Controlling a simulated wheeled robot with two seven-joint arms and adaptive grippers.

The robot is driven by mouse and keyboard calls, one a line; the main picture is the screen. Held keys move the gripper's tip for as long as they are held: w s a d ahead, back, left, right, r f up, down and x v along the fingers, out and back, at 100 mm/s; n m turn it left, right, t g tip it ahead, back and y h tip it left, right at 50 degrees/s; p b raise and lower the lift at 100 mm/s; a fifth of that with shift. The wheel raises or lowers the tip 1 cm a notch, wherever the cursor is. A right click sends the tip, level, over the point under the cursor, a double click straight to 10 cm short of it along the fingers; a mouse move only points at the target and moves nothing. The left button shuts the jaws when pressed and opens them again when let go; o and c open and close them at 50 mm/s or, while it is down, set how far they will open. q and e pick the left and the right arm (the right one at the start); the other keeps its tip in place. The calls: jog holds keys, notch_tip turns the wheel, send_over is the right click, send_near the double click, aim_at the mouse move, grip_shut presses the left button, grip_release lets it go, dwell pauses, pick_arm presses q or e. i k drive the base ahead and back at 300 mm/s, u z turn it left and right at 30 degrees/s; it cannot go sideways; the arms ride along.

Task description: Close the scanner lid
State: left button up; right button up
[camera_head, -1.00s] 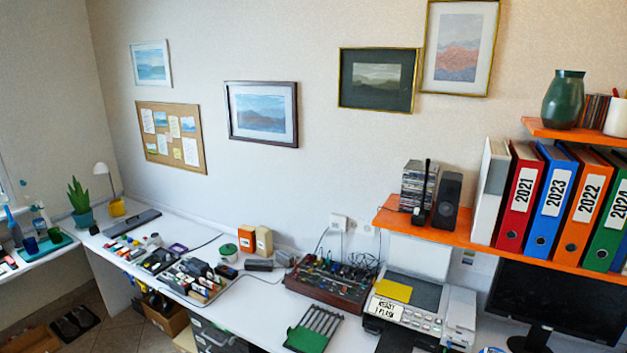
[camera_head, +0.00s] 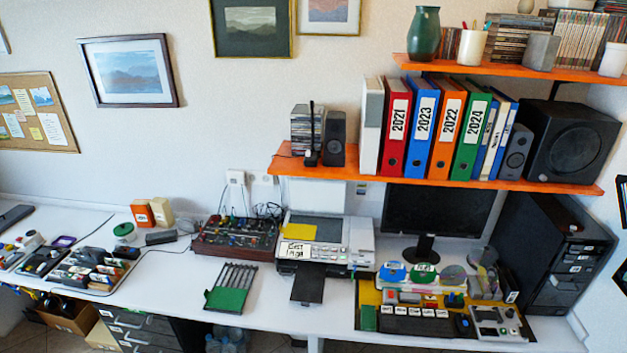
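The scanner (camera_head: 350,245) is a grey-white printer-scanner on the desk, right of the picture's centre. A pale panel, which looks like its lid (camera_head: 316,194), stands upright behind it, under the orange shelf. The dark scanning bed (camera_head: 322,227) is uncovered. A yellow sheet (camera_head: 299,231) lies at its left side. A small label and buttons are on the front, and a black output tray (camera_head: 308,288) sticks out below. Neither of my grippers is in view.
An orange shelf (camera_head: 290,163) with binders overhangs the desk behind the scanner. A circuit box (camera_head: 234,240) stands close on its left. A monitor (camera_head: 436,211) and a crowded yellow mat (camera_head: 370,297) are on its right. Bare desk (camera_head: 275,310) lies in front.

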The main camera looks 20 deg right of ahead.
aim_at(306, 194)
jog(key=u, duration=0.2)
jog(key=i, duration=0.35)
jog(key=u, duration=0.65)
jog(key=i, duration=1.85)
jog(key=z, duration=0.5)
